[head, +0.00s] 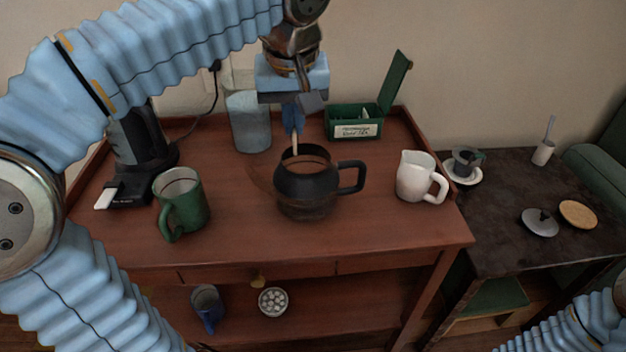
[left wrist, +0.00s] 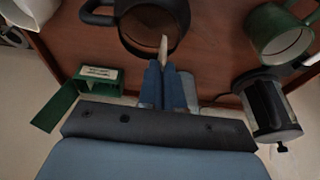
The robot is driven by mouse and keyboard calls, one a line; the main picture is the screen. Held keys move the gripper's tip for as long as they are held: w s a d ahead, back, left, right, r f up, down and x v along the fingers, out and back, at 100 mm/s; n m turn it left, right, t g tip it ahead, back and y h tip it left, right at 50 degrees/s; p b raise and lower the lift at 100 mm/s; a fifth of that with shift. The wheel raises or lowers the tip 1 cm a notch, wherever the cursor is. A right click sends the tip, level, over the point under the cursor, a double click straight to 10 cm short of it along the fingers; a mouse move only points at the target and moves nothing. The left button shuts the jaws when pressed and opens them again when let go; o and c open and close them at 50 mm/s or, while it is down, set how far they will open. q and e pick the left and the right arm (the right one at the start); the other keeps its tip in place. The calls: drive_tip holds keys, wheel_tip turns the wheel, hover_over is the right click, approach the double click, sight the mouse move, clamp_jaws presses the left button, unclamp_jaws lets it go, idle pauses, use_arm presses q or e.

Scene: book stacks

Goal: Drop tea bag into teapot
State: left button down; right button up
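The teapot (head: 305,182), black with a see-through lower part and a handle on the right, stands open-topped on the brown wooden table (head: 240,235). It also shows in the left wrist view (left wrist: 127,38). My left gripper (head: 292,122) points down above the back of its opening. Its blue fingers (left wrist: 163,82) are close together on a thin pale tea bag (head: 295,145), which sticks out past the fingertips (left wrist: 163,48). The tea bag's tip is over or just at the opening; its exact height is hard to tell. My right gripper is out of view.
An open green tea box (head: 355,128) and a clear canister (head: 249,122) stand behind. A white pitcher (head: 414,177) stands right of the teapot. A green mug (head: 180,205) and a black appliance (head: 140,145) are left. A dark side table (head: 495,225) holds a round lid (head: 540,224).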

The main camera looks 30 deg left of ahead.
sight(295, 138)
use_arm(q)
drive_tip(key=shift+f+b, duration=0.65)
drive_tip(key=shift+f, duration=1.3)
drive_tip(key=c, duration=1.2)
unclamp_jaws()
drive_tip(key=shift+r, duration=0.15)
drive_tip(key=shift+p+v, duration=0.65)
drive_tip(key=shift+v, duration=6.1)
drive_tip(key=shift+w, duration=0.1)
